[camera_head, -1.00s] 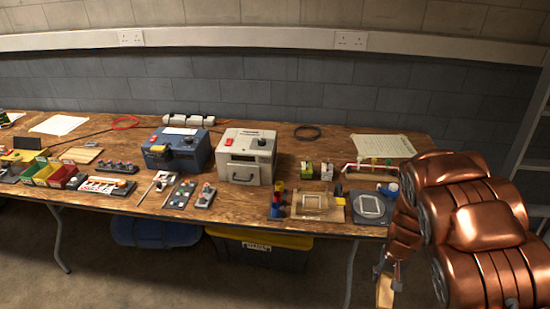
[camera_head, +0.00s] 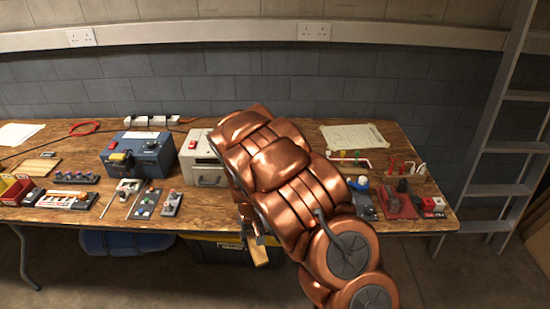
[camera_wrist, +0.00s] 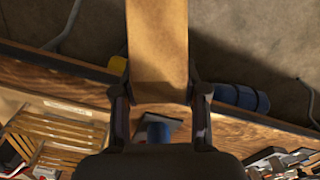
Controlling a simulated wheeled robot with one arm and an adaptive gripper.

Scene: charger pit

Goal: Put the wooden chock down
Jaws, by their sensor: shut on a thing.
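The wooden chock (camera_wrist: 158,45) is a plain light-brown block. In the wrist view it sits between the two fingers of my gripper (camera_wrist: 160,100), which is shut on it, and it extends up out of the frame. In the head view the chock (camera_head: 259,256) hangs below my gripper (camera_head: 254,238), in front of the table's (camera_head: 222,222) front edge. In the wrist view the table edge passes behind the chock, with floor beyond. My copper-coloured arm hides the middle-right part of the tabletop in the head view.
A blue box (camera_head: 138,153) and a pale box (camera_head: 203,158) stand on the table left of my arm. A red tray (camera_head: 400,203) is at the right end. A dark bin (camera_head: 228,255) and a blue container (camera_head: 125,242) are under the table. A ladder (camera_head: 500,150) stands right.

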